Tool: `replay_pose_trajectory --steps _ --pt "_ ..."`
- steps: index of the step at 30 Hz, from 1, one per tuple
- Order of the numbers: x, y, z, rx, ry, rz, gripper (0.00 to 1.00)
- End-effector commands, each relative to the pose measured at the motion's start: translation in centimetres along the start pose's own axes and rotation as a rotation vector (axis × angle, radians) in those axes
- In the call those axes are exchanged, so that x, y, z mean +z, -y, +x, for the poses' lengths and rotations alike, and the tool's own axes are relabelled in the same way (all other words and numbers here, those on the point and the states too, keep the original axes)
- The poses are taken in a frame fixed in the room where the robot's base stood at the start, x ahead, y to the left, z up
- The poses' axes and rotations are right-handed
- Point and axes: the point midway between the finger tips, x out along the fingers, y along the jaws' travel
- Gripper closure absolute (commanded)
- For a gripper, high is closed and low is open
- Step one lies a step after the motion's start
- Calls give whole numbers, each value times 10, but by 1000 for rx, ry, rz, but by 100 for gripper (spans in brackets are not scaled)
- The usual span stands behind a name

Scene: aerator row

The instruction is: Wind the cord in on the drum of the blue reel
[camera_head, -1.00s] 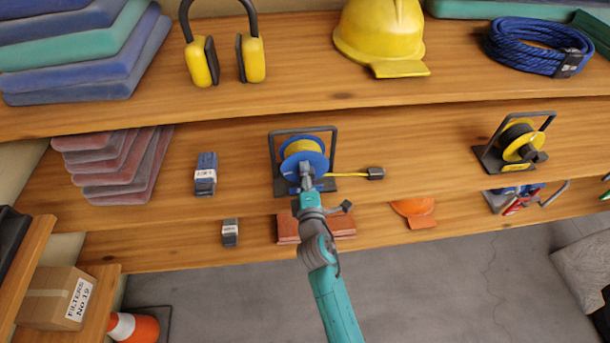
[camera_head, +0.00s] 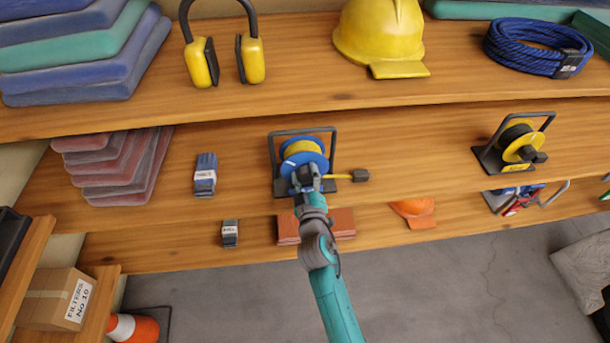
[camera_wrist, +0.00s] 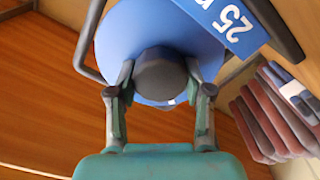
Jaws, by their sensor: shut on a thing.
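The blue reel (camera_head: 303,150) stands in a dark frame on the middle shelf, with yellow cord on its drum. A short length of yellow cord (camera_head: 337,177) runs out to the right along the shelf and ends in a dark plug (camera_head: 361,175). My gripper (camera_head: 305,183) is at the front of the reel. In the wrist view my gripper (camera_wrist: 160,95) has its two fingers shut on the dark round knob (camera_wrist: 160,74) in front of the blue disc (camera_wrist: 122,40). The cord and plug do not show in the wrist view.
A yellow reel (camera_head: 520,142) stands further right on the same shelf. A blue labelled bundle (camera_head: 205,175) and stacked reddish pads (camera_head: 110,165) lie to the left. Ear defenders (camera_head: 222,55) and a yellow helmet (camera_head: 382,38) are on the shelf above.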

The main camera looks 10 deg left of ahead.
Motion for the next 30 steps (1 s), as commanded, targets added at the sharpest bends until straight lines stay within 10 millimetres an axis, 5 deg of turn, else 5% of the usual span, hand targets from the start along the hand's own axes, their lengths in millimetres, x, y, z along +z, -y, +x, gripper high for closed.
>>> replay_pose_trajectory --steps 30 --pt "3 -2 0 0 3 819 84"
